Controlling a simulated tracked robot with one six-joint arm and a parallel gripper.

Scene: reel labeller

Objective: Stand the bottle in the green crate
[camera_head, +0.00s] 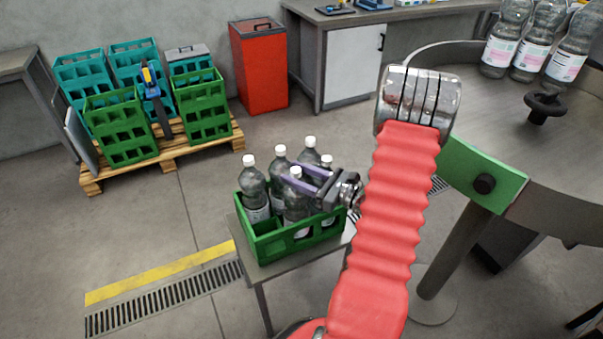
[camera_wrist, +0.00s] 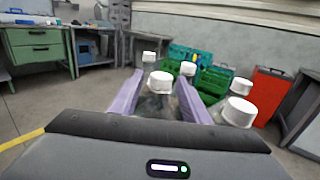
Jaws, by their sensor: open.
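The green crate (camera_head: 285,246) stands on a small grey table and holds several clear bottles with white caps. My gripper (camera_head: 290,171) reaches over the crate from the right, with its purple fingers open. One bottle (camera_head: 295,208) stands upright in the crate, with its neck between the fingers. In the wrist view its white cap (camera_wrist: 160,82) shows between the two fingers (camera_wrist: 157,94), with a gap on each side. Another bottle (camera_head: 254,190) stands at the crate's left. The bottle bases are hidden by the crate walls.
Other bottle caps (camera_wrist: 237,111) are close to the right finger. Several bottles (camera_head: 530,45) stand on the round metal table at the right. Stacked crates (camera_head: 118,130) sit on a pallet (camera_head: 180,152) at back left, near a red bin (camera_head: 260,68).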

